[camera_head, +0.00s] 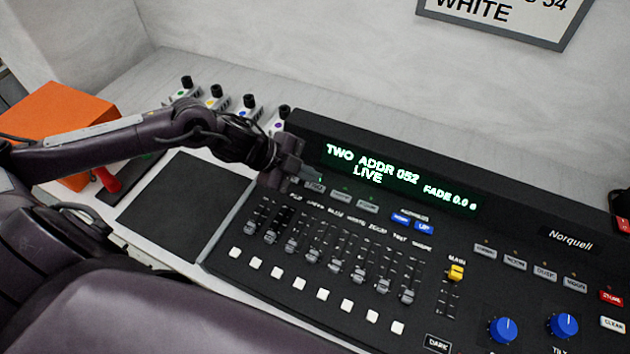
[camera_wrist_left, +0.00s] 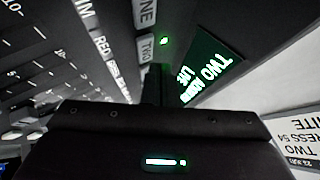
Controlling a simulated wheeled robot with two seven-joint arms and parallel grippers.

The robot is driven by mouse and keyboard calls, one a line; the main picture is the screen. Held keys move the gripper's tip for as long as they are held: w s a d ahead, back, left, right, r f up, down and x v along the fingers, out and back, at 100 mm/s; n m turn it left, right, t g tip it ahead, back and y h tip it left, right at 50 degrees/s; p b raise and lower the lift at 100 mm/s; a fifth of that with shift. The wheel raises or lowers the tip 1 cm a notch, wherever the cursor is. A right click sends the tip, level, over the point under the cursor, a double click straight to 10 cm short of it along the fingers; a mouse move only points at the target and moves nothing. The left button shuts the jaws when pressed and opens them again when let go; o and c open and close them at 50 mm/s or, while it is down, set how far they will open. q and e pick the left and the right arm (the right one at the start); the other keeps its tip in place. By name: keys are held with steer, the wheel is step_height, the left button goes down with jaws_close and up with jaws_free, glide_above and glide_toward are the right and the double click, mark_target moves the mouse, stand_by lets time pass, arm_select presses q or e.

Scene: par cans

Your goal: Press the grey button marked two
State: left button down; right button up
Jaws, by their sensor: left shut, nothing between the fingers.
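The grey button marked TWO (camera_wrist_left: 146,48) shows in the left wrist view, below the button ending in NE (camera_wrist_left: 144,14). A green light glows beside it. My left gripper (camera_wrist_left: 157,72) is shut and empty, its dark tip close to the TWO button's lower edge; I cannot tell whether they touch. In the head view, the left gripper (camera_head: 290,182) points down at the left end of the row of grey buttons (camera_head: 341,195) and hides part of it. The labels there are too small to read surely. My right gripper is not in view.
The lit display (camera_head: 400,180) reads TWO ADDR 052 LIVE. Several faders (camera_head: 335,252) and white buttons (camera_head: 298,283) lie in front. Blue knobs (camera_head: 503,330) are at the right. An orange box (camera_head: 55,112) stands at the left, near small knobbed units (camera_head: 217,101).

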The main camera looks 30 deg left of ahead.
mark_target(309, 187)
arm_select(q)
step_height(309, 187, up, 5)
steer(key=p, duration=0.5)
stand_by(0.5)
steer(key=shift+f, duration=0.1)
stand_by(0.5)
